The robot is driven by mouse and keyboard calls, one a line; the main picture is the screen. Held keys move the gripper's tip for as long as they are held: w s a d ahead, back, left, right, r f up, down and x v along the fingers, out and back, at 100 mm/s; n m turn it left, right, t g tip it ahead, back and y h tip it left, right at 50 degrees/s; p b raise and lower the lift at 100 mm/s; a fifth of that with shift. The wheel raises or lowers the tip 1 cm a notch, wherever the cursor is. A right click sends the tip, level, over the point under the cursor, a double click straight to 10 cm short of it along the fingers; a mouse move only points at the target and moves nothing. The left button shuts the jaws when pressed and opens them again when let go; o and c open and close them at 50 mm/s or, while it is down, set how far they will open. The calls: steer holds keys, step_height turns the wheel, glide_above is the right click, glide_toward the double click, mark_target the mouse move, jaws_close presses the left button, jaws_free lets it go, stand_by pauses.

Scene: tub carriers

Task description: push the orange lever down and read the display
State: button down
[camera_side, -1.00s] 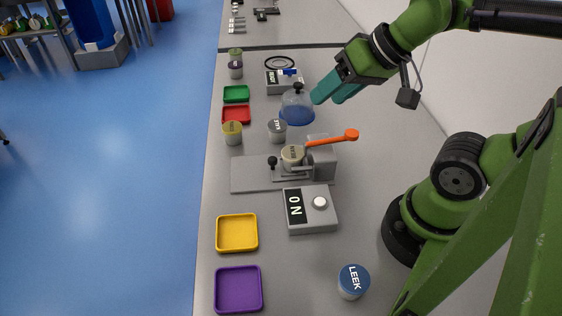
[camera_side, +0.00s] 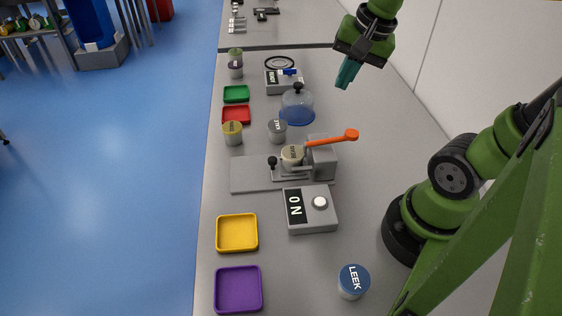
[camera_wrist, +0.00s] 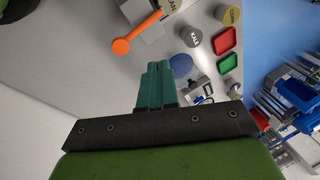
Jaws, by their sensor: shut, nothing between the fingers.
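The orange lever (camera_side: 333,138) sticks out up and to the right from a grey clamp fixture (camera_side: 322,160) on the bench. In the wrist view the lever (camera_wrist: 137,32) shows at the upper left, apart from my fingers. A tub (camera_side: 292,155) with a pale lid sits in the fixture. A grey box with a dark display (camera_side: 295,206) reading "NO" or "ON", seen turned sideways, and a round white button stands in front of the fixture. My gripper (camera_side: 343,80) has teal fingers, shut and empty, high above the bench's back right. The shut fingers also show in the wrist view (camera_wrist: 157,85).
A glass dome (camera_side: 298,106), a second display box (camera_side: 284,82) and grey tub (camera_side: 277,131) stand behind the fixture. Green (camera_side: 236,94), red (camera_side: 236,115), yellow (camera_side: 237,233) and purple (camera_side: 238,290) trays line the left edge. A blue-lidded LEEK tub (camera_side: 353,281) stands at front right.

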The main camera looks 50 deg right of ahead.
mark_target(358, 132)
steer(key=d+m+g, duration=0.1)
steer(key=m, duration=0.3)
steer(key=s+d+r+m+g, duration=0.1)
steer(key=m, duration=0.4)
steer(key=s+d+m+g, duration=0.1)
steer(key=m, duration=0.4)
steer(key=shift+d+r+g, duration=0.3)
steer(key=shift+r, duration=0.05)
step_height(358, 132, down, 14)
steer(key=shift+f, duration=0.1)
steer(key=shift+s+d+f, duration=0.25)
steer(key=shift+s+f, duration=0.05)
steer(key=shift+f, duration=0.3)
steer(key=shift+s+d+f, duration=0.25)
steer(key=shift+f, duration=0.3)
